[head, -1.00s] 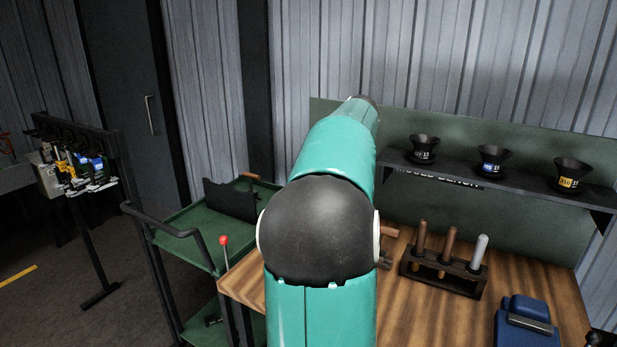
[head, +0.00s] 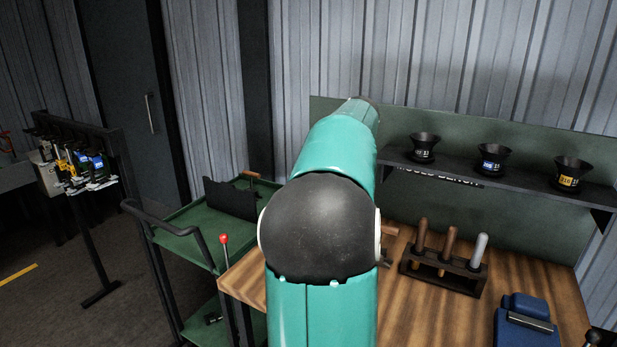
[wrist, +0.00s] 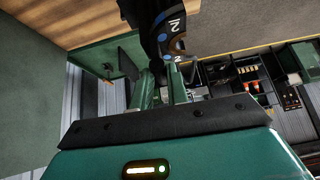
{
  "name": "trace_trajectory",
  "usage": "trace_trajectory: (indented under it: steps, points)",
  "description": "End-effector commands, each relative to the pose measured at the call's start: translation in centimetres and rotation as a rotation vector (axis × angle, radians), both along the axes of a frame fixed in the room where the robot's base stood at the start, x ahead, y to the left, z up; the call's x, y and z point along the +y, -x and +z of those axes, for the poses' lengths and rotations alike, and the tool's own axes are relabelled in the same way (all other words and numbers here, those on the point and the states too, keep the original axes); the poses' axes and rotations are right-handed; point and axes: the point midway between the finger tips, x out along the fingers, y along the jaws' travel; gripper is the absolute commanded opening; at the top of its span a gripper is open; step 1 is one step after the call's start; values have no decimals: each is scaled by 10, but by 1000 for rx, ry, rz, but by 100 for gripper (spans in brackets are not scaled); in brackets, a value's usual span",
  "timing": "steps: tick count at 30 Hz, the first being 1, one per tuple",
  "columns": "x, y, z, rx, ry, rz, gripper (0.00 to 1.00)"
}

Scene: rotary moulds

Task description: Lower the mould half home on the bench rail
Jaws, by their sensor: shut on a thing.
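My gripper (wrist: 165,88) shows in the wrist view, beyond its dark front edge and green housing. In the head view my teal arm hides the gripper and the mould half. I cannot pick out the bench rail, or tell whether the mould half touches it. The wooden bench (head: 450,312) lies right of my arm in the head view.
A rack (head: 440,272) with several upright handles and a blue block (head: 524,325) stand on the bench. Black flared cups (head: 491,158) sit on the back shelf (head: 520,188).

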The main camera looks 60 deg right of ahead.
Motion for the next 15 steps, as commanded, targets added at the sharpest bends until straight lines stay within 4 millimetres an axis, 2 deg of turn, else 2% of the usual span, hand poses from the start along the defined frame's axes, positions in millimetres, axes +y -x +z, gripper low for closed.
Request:
trace_trajectory:
  steps: [1,15]
  points:
    - [0,0,4,-9,6,0,0]
    - [0,0,-2,-9,6,-1,0]
